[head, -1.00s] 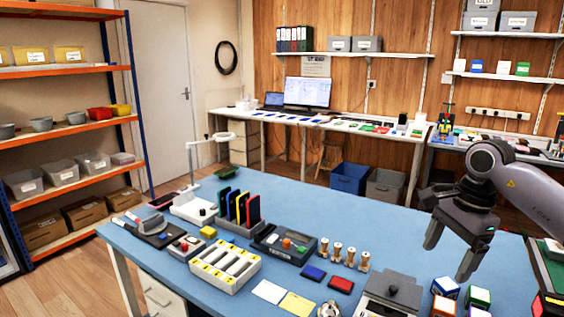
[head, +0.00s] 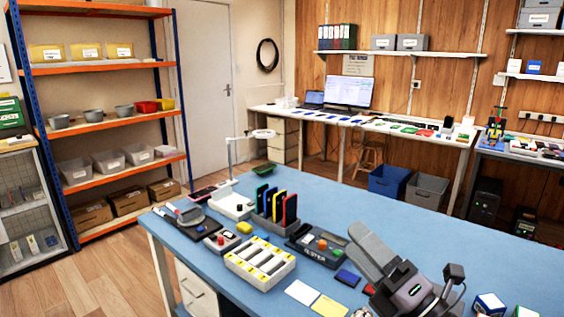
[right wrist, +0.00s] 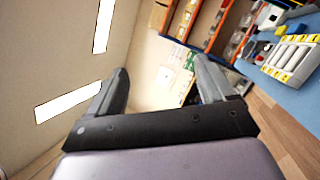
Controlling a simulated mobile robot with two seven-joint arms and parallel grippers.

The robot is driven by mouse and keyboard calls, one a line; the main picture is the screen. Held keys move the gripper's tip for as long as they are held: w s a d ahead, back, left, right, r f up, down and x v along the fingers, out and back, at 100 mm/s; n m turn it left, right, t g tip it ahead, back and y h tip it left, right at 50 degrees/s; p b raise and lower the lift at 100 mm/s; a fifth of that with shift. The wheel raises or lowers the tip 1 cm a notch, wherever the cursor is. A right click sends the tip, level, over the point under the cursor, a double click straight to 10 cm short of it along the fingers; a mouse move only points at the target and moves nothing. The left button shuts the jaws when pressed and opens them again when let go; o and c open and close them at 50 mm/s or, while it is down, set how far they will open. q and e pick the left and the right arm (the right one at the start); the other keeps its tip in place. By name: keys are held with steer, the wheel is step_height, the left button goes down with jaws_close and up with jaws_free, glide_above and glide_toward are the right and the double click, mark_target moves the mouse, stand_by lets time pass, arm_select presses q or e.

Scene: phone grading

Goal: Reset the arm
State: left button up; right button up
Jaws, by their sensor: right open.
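My right gripper (head: 351,239) is in the lower middle right of the head view, in front of the blue table. Its fingers point up and to the left, apart and empty. In the right wrist view the two open fingers (right wrist: 160,76) have nothing between them; a wall, shelves and floor show beyond. The gripper and forearm hide part of the table's near right side. My left gripper is in neither view.
The blue table (head: 430,235) carries a white battery-like tray (head: 260,262), a rack of coloured phones (head: 275,207), a dark device (head: 316,246) and a lamp stand (head: 231,200). Orange shelving (head: 100,128) stands left.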

steer(key=s+d+f+m+g+h, duration=0.2)
steer(key=s+d+f+m+h, duration=0.15)
steer(key=f+m+h, duration=0.35)
steer(key=s+d+f+m+g+h, duration=0.1)
steer(key=s+d+f+m+h, duration=0.15)
steer(key=d+f+m, duration=0.4)
steer(key=s+d+f+m+g+h, duration=0.15)
steer(key=f+m+h, duration=0.3)
steer(key=m, duration=0.45)
steer(key=s+a+f+m+g, duration=0.1)
steer(key=s+f+m+g, duration=0.3)
steer(key=s, duration=0.6)
steer(key=s+f+m+g, duration=0.3)
steer(key=s+f+g, duration=0.3)
steer(key=s, duration=0.3)
steer(key=w+a+f+t+y+b, duration=0.1)
steer(key=w+f+t, duration=0.2)
steer(key=f, duration=0.2)
steer(key=w+a+f+n+t+y+b, duration=0.1)
steer(key=w+f+t, duration=0.2)
steer(key=f+t, duration=0.1)
steer(key=shift+w+a+f+y, duration=0.3)
steer(key=shift+a+f+y, duration=0.1)
steer(key=shift+f, duration=0.5)
